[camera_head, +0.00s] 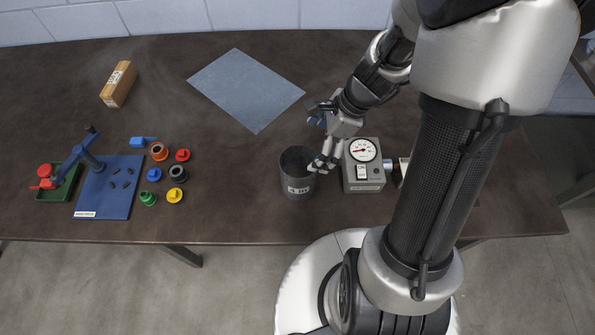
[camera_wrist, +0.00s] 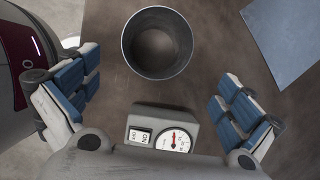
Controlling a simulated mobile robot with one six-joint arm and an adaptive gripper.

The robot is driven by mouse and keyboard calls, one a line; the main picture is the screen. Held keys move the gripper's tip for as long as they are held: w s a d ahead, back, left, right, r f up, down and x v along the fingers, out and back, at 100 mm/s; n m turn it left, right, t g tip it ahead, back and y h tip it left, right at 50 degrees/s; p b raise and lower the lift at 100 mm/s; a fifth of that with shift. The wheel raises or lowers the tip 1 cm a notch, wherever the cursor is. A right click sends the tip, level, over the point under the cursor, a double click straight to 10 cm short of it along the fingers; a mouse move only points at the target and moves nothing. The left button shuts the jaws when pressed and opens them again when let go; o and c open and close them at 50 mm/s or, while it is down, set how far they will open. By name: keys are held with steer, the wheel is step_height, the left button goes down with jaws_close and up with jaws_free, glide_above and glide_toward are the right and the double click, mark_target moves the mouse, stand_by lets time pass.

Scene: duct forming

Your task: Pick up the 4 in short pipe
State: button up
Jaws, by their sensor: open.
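A short dark grey pipe (camera_head: 297,183) stands upright on the table, with a light label on its side too small to read surely. Its open round top (camera_wrist: 157,72) shows in the wrist view, above the middle between the fingers. My gripper (camera_head: 318,140) is open and empty, just above and to the right of the pipe in the head view. In the wrist view its blue-padded fingers (camera_wrist: 158,88) are spread wide to the left and right. The pipe is not between the pads in that view, and I see no contact with it.
A grey gauge box (camera_head: 363,184) with a switch stands close right of the pipe; it also shows in the wrist view (camera_wrist: 180,117). A grey sheet (camera_head: 245,88) lies behind. Several coloured fittings (camera_head: 175,195) and a blue board (camera_head: 108,200) are left.

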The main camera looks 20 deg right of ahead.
mark_target(309, 154)
steer(key=b+x, duration=0.1)
steer(key=x, duration=0.3)
steer(key=shift+a+f, duration=0.15)
steer(key=shift+f, duration=0.15)
steer(key=b+x, duration=0.1)
steer(key=x, duration=0.1)
steer(key=b+x, duration=0.2)
steer(key=x, duration=0.1)
steer(key=shift+s+a, duration=0.1)
steer(key=shift+a, duration=0.35)
steer(key=shift+r, duration=0.1)
steer(key=shift+c, duration=0.4)
steer(key=c, duration=1.4)
steer(key=shift+r, duration=0.1)
